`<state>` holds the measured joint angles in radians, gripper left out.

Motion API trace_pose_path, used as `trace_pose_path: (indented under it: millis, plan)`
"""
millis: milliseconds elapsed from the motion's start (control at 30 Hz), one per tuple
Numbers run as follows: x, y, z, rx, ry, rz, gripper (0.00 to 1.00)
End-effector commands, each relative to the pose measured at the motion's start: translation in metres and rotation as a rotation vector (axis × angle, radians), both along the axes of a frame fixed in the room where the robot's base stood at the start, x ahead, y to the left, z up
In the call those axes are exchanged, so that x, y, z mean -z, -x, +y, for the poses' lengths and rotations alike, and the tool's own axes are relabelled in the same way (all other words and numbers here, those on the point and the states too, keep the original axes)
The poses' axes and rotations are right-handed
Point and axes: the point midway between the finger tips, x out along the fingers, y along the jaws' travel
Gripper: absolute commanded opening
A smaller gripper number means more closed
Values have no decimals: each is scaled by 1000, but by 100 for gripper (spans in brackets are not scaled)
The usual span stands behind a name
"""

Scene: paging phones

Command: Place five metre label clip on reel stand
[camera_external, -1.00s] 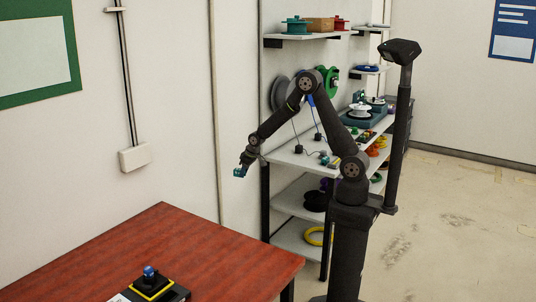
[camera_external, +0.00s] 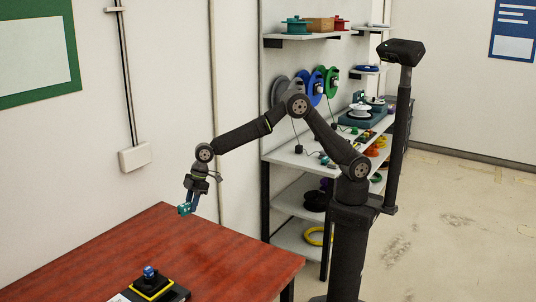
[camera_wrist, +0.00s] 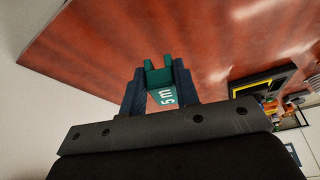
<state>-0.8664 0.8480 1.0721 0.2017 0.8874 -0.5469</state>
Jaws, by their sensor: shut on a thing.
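My gripper (camera_external: 189,203) is shut on a teal clip (camera_external: 184,209) and holds it in the air above the far part of the red-brown table. In the wrist view the teal clip (camera_wrist: 162,84) sits between the two dark fingers of my gripper (camera_wrist: 160,88), with "5 m" printed in white on it. The reel stand (camera_external: 152,287) is on the table near its front, a black base with a yellow-edged square and a blue-topped post. In the wrist view part of a black, yellow-edged stand (camera_wrist: 262,85) shows at the right; its post is partly cut off.
The red-brown table (camera_external: 225,258) is mostly clear. A white sheet (camera_external: 119,298) lies beside the stand. Shelves (camera_external: 290,153) with coloured reels and small parts stand behind my arm. The wall runs along the table's far left side.

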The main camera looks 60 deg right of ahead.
Motion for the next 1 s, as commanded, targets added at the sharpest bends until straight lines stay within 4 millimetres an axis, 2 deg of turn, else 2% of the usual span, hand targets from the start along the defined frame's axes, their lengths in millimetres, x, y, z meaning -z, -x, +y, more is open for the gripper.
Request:
trace_pose_path:
  millis: [33,200,300,400,533,833,1000]
  plan:
    - [-5,20,22,-56,-4,-1,3]
    - [-19,74,74,-211,-11,1,3]
    - [-25,97,93,-274,-14,2,3]
    - [-29,112,104,-315,-16,1,3]
    - [-30,120,110,-336,-16,2,3]
    - [-30,121,110,-337,-16,2,3]
    - [-22,129,120,-338,-15,3,3]
